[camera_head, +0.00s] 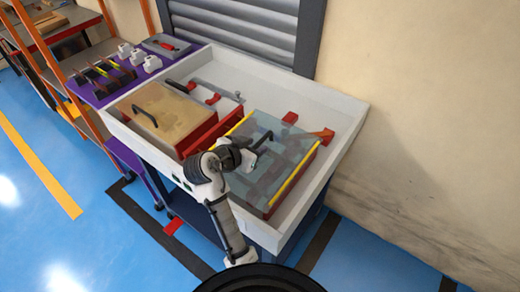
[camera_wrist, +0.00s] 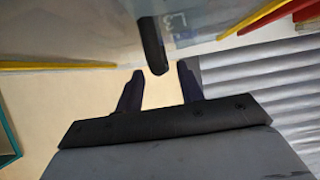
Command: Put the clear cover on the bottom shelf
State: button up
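The clear cover (camera_head: 283,150) is a see-through panel with yellow edge strips and a dark bar handle (camera_head: 265,141). It lies over the right-hand red-edged unit in the white tray-topped bench. My gripper (camera_head: 251,158) is at the cover, close beside the handle. In the wrist view, my gripper (camera_wrist: 160,76) is open, its two dark fingers apart. The black handle (camera_wrist: 153,45) of the cover reaches to the gap between the fingertips, and I see no finger touching it. The bottom shelf is not clearly visible; my arm and the bench hide much of the space below.
A tan-topped box (camera_head: 160,115) with a black handle sits left of the cover. Clamps with red parts (camera_head: 213,98) lie behind it. The bench's white rim (camera_head: 352,130) surrounds everything. A purple tool board (camera_head: 110,90) and orange rack (camera_head: 88,122) stand left. Blue floor is open at lower left.

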aim_at(258, 143)
jog(key=shift+p+x, duration=0.45)
jog(key=shift+x, duration=1.35)
jog(key=shift+w+a+r, duration=0.1)
jog(key=shift+w+a, duration=0.05)
jog(key=shift+w, duration=0.05)
grip_shut()
